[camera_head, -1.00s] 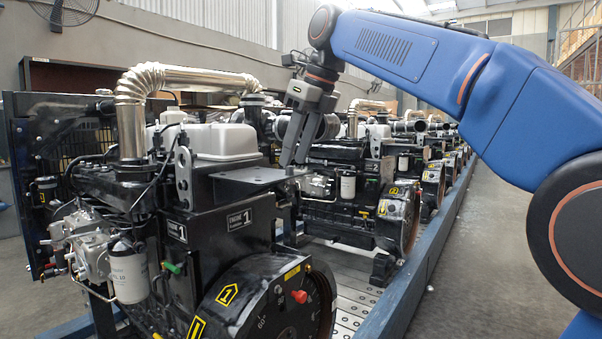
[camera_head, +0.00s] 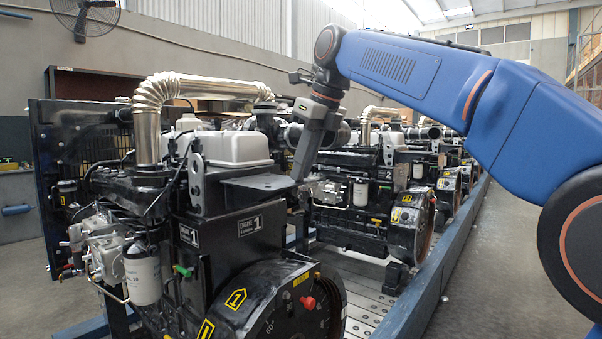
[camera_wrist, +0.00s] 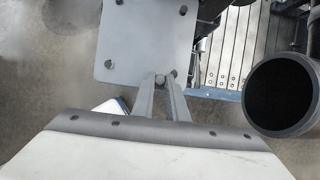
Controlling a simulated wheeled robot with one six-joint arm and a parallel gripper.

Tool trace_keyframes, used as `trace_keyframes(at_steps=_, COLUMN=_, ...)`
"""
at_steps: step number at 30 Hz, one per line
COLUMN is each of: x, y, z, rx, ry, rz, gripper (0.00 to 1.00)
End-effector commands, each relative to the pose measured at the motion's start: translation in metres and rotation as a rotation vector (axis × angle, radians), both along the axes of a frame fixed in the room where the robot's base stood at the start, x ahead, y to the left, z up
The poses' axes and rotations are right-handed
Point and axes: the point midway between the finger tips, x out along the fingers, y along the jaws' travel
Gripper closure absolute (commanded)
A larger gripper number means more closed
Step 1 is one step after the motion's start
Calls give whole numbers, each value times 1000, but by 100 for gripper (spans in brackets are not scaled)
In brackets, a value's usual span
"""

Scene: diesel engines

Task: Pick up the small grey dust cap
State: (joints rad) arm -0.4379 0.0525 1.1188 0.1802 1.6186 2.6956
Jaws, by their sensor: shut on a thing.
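My gripper (camera_wrist: 161,79) is shut, its two slim grey fingers meeting at a small round grey dust cap (camera_wrist: 161,78) in the wrist view. The cap shows at the edge of the flat grey plate (camera_wrist: 150,35) with bolt holes; I cannot tell whether it still touches the plate. In the head view my gripper (camera_head: 298,178) points down at the right end of the same plate (camera_head: 250,188) on engine 1 (camera_head: 225,240). The cap is too small to make out there.
A dark round pipe opening (camera_wrist: 281,95) lies right of my fingers in the wrist view. A silver exhaust pipe (camera_head: 150,120) rises on engine 1. Engine 2 (camera_head: 360,205) and more engines stand behind along a blue rail (camera_head: 440,270). The floor at right is clear.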

Motion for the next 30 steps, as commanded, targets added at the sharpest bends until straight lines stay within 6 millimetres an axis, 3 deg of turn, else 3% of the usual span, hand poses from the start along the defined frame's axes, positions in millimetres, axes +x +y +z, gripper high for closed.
trace_keyframes(at_steps=5, x=1, y=0, z=11, rx=1, ry=-1, rz=0, gripper=100)
trace_keyframes(at_steps=18, x=1, y=1, z=76, rx=1, ry=-2, rz=0, gripper=100)
trace_keyframes(at_steps=30, x=0, y=0, z=99, rx=1, ry=-1, rz=0, gripper=100)
